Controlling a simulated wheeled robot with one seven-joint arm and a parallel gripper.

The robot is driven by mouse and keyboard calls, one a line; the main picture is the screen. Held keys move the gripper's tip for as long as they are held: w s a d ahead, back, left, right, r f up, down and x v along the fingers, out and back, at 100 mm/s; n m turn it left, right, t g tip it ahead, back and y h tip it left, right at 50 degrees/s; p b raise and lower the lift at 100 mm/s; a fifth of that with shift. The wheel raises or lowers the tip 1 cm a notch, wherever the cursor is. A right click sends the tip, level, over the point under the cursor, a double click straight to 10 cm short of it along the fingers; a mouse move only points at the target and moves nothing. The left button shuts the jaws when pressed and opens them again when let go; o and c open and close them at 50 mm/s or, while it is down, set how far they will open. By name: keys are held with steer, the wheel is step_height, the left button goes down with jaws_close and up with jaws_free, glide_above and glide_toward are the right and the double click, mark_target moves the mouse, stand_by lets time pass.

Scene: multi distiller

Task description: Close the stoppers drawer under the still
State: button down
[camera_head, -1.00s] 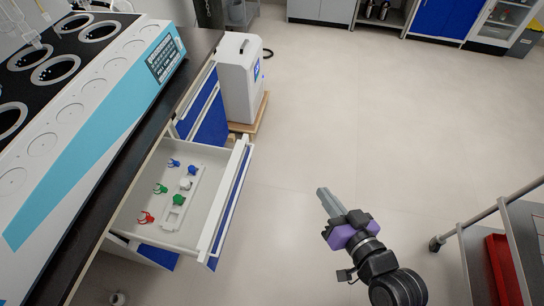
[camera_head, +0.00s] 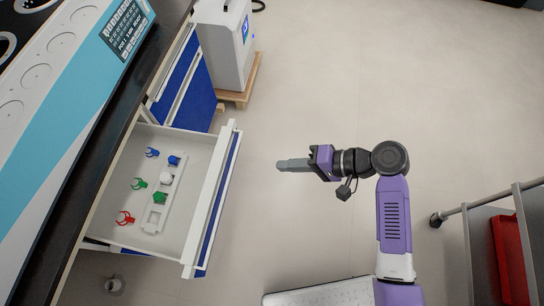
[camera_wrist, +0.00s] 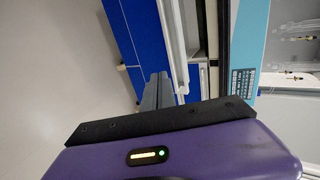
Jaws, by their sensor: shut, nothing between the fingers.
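The stoppers drawer (camera_head: 196,215) is pulled out from the dark-topped bench, below the white and light-blue still (camera_head: 60,110). Inside it lie a white holder with blue, white and green stoppers (camera_head: 160,197) and several loose clips in blue, green and red. The drawer front is blue with a white rail along its top. My gripper (camera_head: 279,165) is shut and empty. It points left toward the drawer front, over the floor, with a clear gap between them. In the wrist view my fingers (camera_wrist: 158,88) appear in front of blue fronts and a white rail.
A white boxy unit (camera_head: 222,45) stands on a wooden base (camera_head: 240,90) beyond the drawer. A grey cart with a red tray (camera_head: 509,258) is at the right. The floor (camera_head: 350,80) between bench and cart is mostly clear.

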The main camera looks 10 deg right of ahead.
steer(key=a+r+x, duration=0.1)
steer(key=x, duration=1.1)
steer(key=shift+a+r, duration=0.2)
steer(key=shift+r, duration=0.1)
steer(key=shift+w, duration=0.15)
steer(key=w+a+b, duration=0.3)
steer(key=a, duration=0.6)
steer(key=w+a+b, duration=0.3)
steer(key=w+a, duration=0.1)
steer(key=a, duration=0.6)
steer(key=w+a+b, duration=0.3)
steer(key=a, duration=0.7)
steer(key=shift+w, duration=0.25)
steer(key=shift+a+r, duration=0.2)
steer(key=shift+a, duration=0.05)
steer(key=shift+d, duration=0.1)
